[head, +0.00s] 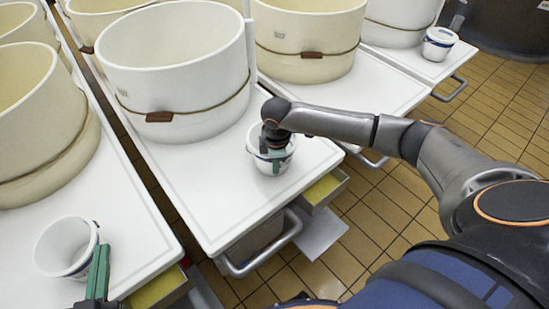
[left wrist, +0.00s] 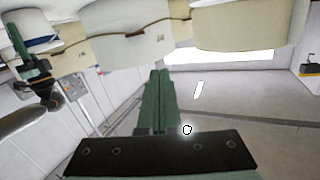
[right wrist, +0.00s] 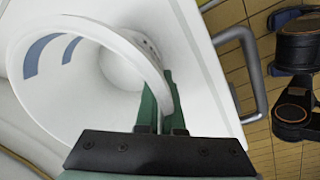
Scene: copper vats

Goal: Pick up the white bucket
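A white bucket with blue marks (head: 284,167) is at the front of the middle white table. My right gripper (head: 273,158) reaches it from above. In the right wrist view the bucket's rim (right wrist: 110,32) passes between the green fingers (right wrist: 160,85), which are shut on its wall. I cannot tell whether its base touches the table. My left gripper (head: 100,262) is at the lower left beside a second white bucket (head: 60,245). Its green fingers (left wrist: 160,75) are together with nothing visible between them. A third white bucket (head: 439,43) stands on the far right table.
Large cream vats with brown bands, such as the middle one (head: 180,75), stand on the white tables. The middle table (head: 200,200) has a metal handle (head: 265,250) and an open drawer (head: 322,188) at its front. The tiled floor (head: 375,225) is open to the right.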

